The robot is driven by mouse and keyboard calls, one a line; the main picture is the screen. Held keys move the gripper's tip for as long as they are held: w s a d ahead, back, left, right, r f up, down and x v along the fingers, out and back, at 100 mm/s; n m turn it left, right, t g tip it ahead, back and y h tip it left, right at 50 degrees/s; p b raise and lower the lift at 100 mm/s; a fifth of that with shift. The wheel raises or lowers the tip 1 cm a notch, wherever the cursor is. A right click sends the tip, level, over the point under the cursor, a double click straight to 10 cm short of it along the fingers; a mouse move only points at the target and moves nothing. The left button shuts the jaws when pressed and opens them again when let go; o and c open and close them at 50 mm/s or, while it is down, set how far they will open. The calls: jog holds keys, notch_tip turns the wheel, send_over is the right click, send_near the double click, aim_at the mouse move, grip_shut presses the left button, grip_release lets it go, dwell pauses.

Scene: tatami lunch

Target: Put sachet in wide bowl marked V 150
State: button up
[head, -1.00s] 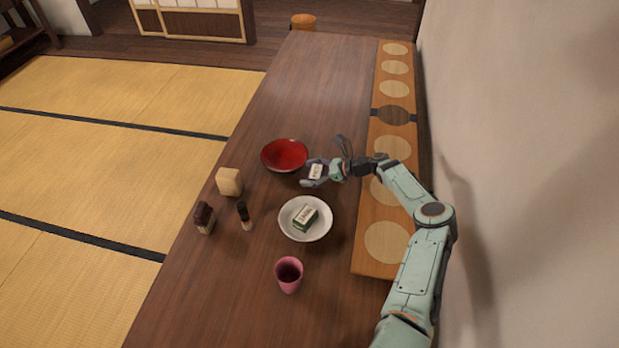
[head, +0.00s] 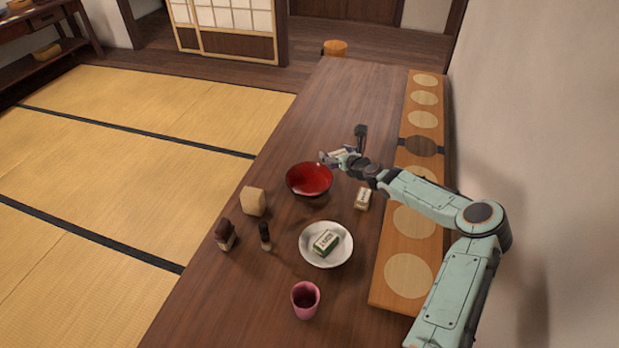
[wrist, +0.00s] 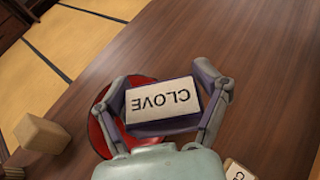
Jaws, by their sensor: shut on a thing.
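My gripper (head: 340,158) is shut on a small pale packet marked CLOVE (wrist: 161,102), its fingers on both sides of it in the wrist view. In the head view the held packet is small and partly hidden by the fingers. A wide bowl (head: 308,180), red inside and dark outside, stands on the table. The gripper and packet are by its far right rim, apparently above table height. In the wrist view the bowl (wrist: 103,128) shows beyond and left of the packet, partly covered by it and the gripper. I cannot read V 150 on the bowl.
Another labelled packet (head: 362,198) lies right of the bowl. A pink cup (head: 306,300), a pale block (head: 253,201) and two small dark-topped items stand nearby. The table's far part is clear.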

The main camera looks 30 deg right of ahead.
jog(key=shift+n, duration=0.3)
jog(key=a, duration=0.1)
jog(key=w+a+r, duration=0.1)
jog(key=a, duration=0.1)
jog(key=a+r, duration=0.1)
jog(key=shift+w+a, duration=0.15)
jog(key=shift+w, duration=0.1)
send_over(316, 183)
notch_tip(316, 183, down, 8)
jog(key=shift+a+r, duration=0.1)
jog(key=shift+r, duration=0.1)
jog(key=shift+f, duration=0.3)
jog(key=o, duration=0.9)
jog(key=shift+r, duration=0.15)
